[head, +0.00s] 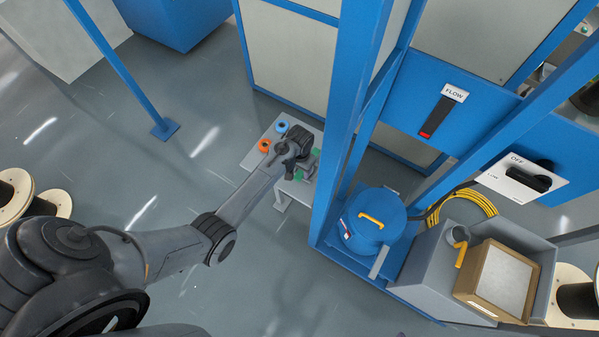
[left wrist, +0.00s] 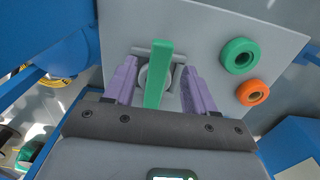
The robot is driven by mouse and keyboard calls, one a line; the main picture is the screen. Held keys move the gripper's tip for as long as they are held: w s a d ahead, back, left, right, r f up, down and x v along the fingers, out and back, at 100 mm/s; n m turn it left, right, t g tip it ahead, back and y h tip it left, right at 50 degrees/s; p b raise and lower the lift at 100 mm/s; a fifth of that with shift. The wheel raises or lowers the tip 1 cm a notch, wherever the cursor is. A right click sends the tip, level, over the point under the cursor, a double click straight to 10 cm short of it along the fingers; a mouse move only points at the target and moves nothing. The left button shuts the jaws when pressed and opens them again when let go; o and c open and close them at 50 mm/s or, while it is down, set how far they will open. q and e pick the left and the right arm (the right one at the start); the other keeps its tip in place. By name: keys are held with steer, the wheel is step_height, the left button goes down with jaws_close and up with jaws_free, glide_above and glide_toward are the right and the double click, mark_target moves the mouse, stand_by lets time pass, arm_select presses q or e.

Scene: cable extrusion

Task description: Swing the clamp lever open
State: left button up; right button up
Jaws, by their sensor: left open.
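A green bar, which looks like the clamp lever (left wrist: 158,75), stands out from a small grey mount on a light grey panel (left wrist: 205,30) in the left wrist view. My left gripper (left wrist: 160,78) is open, with one purple finger on each side of the green bar. Gaps show between the bar and both fingers, so they do not appear to touch it.
A green ring (left wrist: 240,55) and an orange ring (left wrist: 252,92) sit on the panel to the right of the fingers. A tall blue post (head: 345,110) rises close to the right of my left gripper in the head view. Open floor (head: 190,130) lies left of the stand.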

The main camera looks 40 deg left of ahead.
arm_select(q)
steer(key=shift+f, duration=1.5)
steer(key=shift+c, duration=0.3)
jaws_close()
